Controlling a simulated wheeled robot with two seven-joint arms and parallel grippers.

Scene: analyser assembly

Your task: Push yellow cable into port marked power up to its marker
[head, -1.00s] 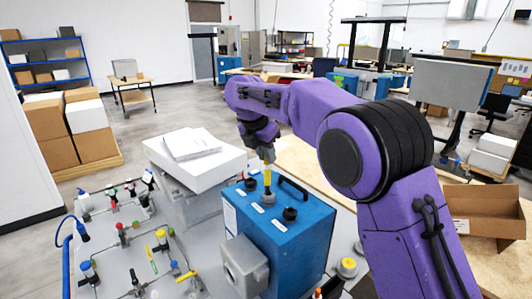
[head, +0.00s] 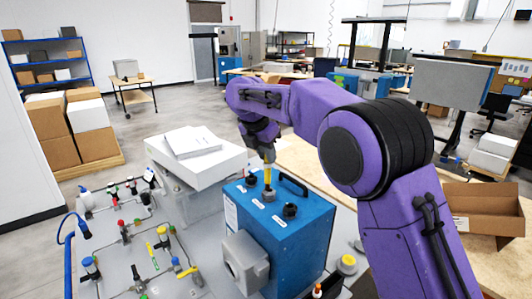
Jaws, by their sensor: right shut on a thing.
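The yellow cable (head: 268,176) is upright above the top of the blue analyser box (head: 290,242). My right gripper (head: 267,158) is shut on its upper part. The cable's lower end meets a grey round port (head: 269,195) on the box top. I cannot tell how deep it sits, and no marker on the cable can be made out. The port's label is too small to read. My left gripper is not in view.
Black round fittings (head: 290,210) and a black handle (head: 293,184) stand on the box top close to the port. A white box with papers (head: 192,142) is to the left. A grey panel with valves and tubes (head: 115,263) fills the lower left.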

